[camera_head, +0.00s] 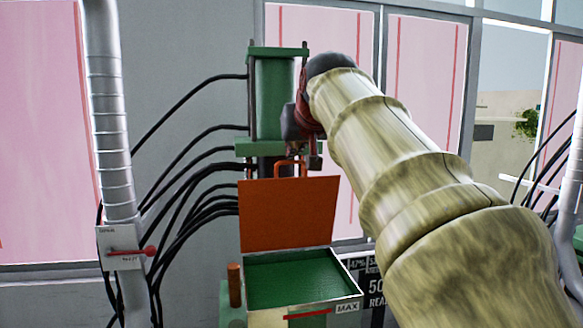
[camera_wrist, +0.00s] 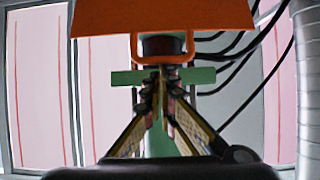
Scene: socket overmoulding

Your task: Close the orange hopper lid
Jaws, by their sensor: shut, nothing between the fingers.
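The orange hopper lid (camera_head: 288,214) stands open, roughly upright, at the back of the hopper (camera_head: 345,288). Its loop handle (camera_head: 290,163) is on the top edge. The hopper's green inside is uncovered. My gripper (camera_head: 314,160) is just right of the handle in the head view, near the lid's top edge. In the wrist view the lid (camera_wrist: 165,17) fills the top, with its handle (camera_wrist: 163,62) pointing down towards my gripper's shut, empty fingertips (camera_wrist: 163,85). I cannot tell whether the fingers touch the handle.
A green machine column (camera_head: 275,95) stands behind the lid. Black cables (camera_head: 190,150) run from it to the left. A silver duct (camera_head: 105,100) and a box with a red lever (camera_head: 120,248) stand at left. A brown cylinder (camera_head: 235,285) is beside the hopper's left side.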

